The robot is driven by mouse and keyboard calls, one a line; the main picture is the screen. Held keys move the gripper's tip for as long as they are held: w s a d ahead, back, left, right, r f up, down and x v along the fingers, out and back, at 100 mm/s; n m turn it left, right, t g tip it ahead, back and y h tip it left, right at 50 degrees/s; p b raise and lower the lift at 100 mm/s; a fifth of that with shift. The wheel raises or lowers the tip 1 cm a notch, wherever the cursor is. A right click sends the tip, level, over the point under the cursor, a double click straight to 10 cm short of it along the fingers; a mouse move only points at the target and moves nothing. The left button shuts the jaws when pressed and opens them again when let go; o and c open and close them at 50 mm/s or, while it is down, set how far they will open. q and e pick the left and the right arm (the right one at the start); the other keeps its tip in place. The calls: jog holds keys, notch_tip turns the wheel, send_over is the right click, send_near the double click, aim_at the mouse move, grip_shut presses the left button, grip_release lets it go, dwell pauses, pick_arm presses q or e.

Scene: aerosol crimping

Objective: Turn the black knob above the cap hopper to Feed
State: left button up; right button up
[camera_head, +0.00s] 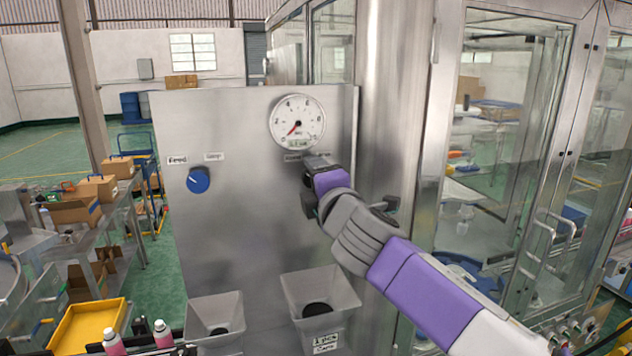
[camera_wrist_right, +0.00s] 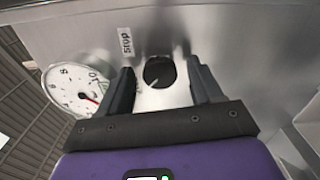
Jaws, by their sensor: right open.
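The black knob (camera_wrist_right: 159,72) shows in the right wrist view, on the steel panel between the fingers of my right gripper (camera_wrist_right: 162,80). The gripper is open, with a finger on either side of the knob and gaps visible. A small white mark sits on the knob's lower-left part, away from the Stop label (camera_wrist_right: 126,42). The Feed label is not readable there. In the head view my right gripper (camera_head: 312,182) is at the panel below the gauge and hides the knob. The cap hopper (camera_head: 346,290) is below it. My left gripper is not in view.
A round gauge (camera_head: 297,121) is just above the gripper. A blue knob (camera_head: 198,180) sits further left on the panel (camera_head: 235,240), above another hopper (camera_head: 215,312). A glass-doored enclosure (camera_head: 490,130) stands right. A yellow tray (camera_head: 72,342) is at lower left.

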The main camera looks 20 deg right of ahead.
jog(key=s+b, duration=0.1)
jog(key=s, duration=0.6)
jog(key=shift+s, duration=0.15)
jog(key=shift+d, duration=0.1)
